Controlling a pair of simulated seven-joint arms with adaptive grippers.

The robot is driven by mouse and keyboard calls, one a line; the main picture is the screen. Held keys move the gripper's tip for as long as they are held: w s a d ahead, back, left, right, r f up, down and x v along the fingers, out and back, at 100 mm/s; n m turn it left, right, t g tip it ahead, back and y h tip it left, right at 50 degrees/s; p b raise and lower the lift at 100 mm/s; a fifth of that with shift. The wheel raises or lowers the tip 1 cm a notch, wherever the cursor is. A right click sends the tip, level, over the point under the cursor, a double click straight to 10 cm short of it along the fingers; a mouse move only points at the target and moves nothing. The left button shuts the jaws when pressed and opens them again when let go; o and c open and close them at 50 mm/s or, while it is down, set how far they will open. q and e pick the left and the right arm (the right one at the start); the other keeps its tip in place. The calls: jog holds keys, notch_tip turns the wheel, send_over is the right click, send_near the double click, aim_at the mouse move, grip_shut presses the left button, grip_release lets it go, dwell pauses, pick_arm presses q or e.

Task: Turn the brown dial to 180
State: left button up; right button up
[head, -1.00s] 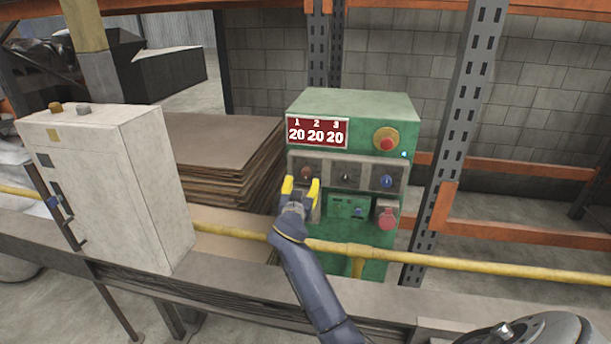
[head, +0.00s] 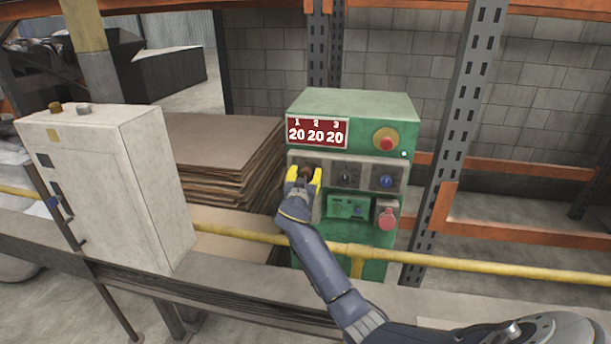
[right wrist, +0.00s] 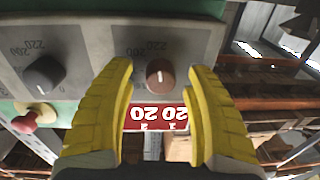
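The brown dial (right wrist: 160,74) shows in the right wrist view, between the two yellow fingers and a little beyond their tips. A white mark shows on its face. In the head view the brown dial (head: 305,170) is the leftmost on the green machine's grey panel and is partly hidden by my right gripper (head: 304,178). My right gripper (right wrist: 160,72) is open, with a clear gap on each side of the dial. The red display (head: 317,132) above reads 20 under 1, 2 and 3. My left gripper is not in view.
A black dial (head: 346,177) and a blue dial (head: 388,181) sit to the right on the same panel. A red button (head: 386,140) is above them and a red socket (head: 387,216) below. A yellow rail (head: 450,263) crosses in front of the machine.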

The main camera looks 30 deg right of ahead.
grip_shut()
dwell(0.5)
jog(key=n, duration=0.4)
jog(key=shift+r, duration=0.15)
jog(key=n, duration=0.3)
jog(key=shift+g, duration=0.3)
jog(key=n, duration=0.4)
jog(key=shift+w+r+n, duration=0.1)
jog(key=shift+n, duration=0.3)
jog(key=shift+a+n, duration=0.1)
jog(key=shift+n, duration=1.6)
